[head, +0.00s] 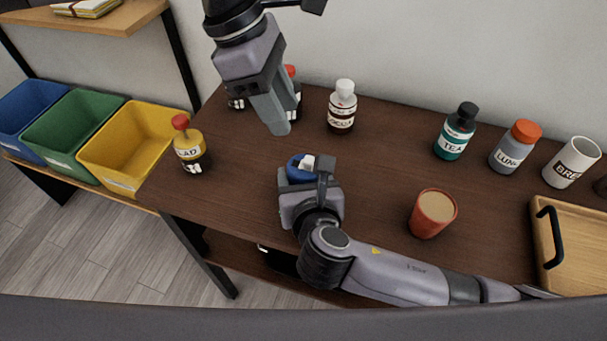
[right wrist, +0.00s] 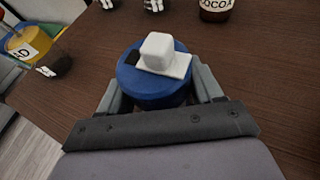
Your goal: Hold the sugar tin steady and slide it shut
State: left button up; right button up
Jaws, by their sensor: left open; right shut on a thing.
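The sugar tin is a round blue tin (right wrist: 152,92) with a white sliding lid (right wrist: 160,54) that carries a raised knob. A dark opening (right wrist: 132,57) shows on its top, left of the lid. In the head view the tin (head: 293,170) is mostly hidden by my right gripper (head: 312,172). My right gripper (right wrist: 153,100) is shut on the tin's sides. My left gripper (head: 278,128) is open above the table, behind the tin and apart from it, its fingers pointing down.
A red cup (head: 432,214) is right of the tin.

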aim_at(309, 159)
dwell(0.3)
pick_arm(q)
jog(key=d+r+n+y, duration=0.3)
jog(key=d+n+y, duration=0.1)
jog(key=n, duration=1.2)
jog(key=shift+t, duration=0.3)
jog(key=f, duration=1.2)
jog(key=shift+s, duration=0.35)
jog(key=shift+c, duration=0.3)
